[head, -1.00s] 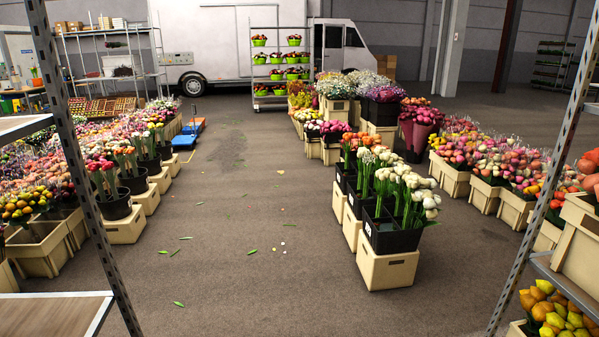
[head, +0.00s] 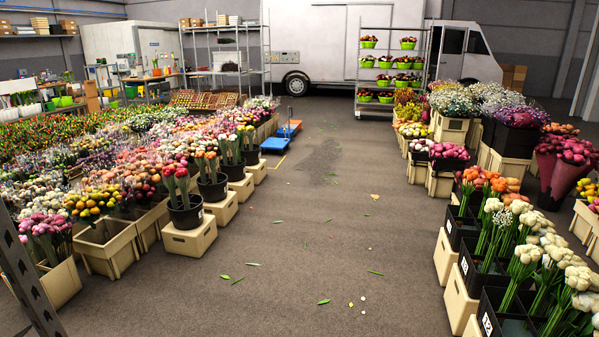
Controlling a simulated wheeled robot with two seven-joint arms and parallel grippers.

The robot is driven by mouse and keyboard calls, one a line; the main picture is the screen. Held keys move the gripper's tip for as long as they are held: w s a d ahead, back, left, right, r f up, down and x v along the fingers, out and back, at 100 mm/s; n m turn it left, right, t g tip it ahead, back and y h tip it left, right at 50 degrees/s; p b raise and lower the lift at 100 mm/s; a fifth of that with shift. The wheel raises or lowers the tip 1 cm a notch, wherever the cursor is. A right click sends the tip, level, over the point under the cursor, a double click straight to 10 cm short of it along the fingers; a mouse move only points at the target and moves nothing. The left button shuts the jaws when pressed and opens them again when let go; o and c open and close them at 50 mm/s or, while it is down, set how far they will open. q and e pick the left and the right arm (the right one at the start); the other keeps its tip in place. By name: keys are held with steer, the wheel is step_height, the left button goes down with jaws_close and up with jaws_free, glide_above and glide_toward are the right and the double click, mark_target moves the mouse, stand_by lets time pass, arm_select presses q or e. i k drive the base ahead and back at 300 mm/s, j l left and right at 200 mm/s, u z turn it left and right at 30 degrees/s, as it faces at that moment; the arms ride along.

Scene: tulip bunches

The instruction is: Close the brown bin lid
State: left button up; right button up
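I see no brown bin and no brown bin lid that I can pick out in the head view. Neither of my grippers is in the picture, so I cannot see whether they are open or shut.
A clear concrete aisle (head: 310,230) with loose leaves runs ahead. Flower crates (head: 190,237) line the left and black flower buckets on crates (head: 456,301) line the right. A blue trolley (head: 275,144), a shelf rack (head: 392,65) and a white truck (head: 310,42) stand farther back. A metal post (head: 25,275) is close at left.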

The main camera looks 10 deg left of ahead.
mark_target(91, 88)
steer(key=i+u, duration=0.2)
steer(key=i, duration=0.25)
steer(key=i+u, duration=0.15)
steer(key=i, duration=0.35)
steer(key=i+l+u, duration=0.2)
steer(key=i, duration=0.25)
steer(key=i+u, duration=0.15)
steer(key=i, duration=0.3)
steer(key=i+l+u, duration=0.2)
steer(key=i, duration=0.25)
steer(key=i+j, duration=0.15)
steer(key=i, duration=0.65)
steer(key=i+j, duration=0.15)
steer(key=i, duration=0.65)
steer(key=i+j, duration=0.15)
steer(key=i, duration=0.6)
steer(key=i+l+z, duration=0.25)
steer(key=i+z, duration=0.2)
steer(key=i, duration=0.7)
steer(key=i+j+z, duration=0.15)
steer(key=i+z, duration=0.3)
steer(key=i, duration=10.05)
steer(key=i+u, duration=0.15)
steer(key=i, duration=0.45)
steer(key=i+u, duration=0.2)
steer(key=i, duration=0.35)
steer(key=i+l+u, duration=0.15)
steer(key=i, duration=0.45)
steer(key=i+l+u, duration=0.2)
steer(key=i, duration=0.35)
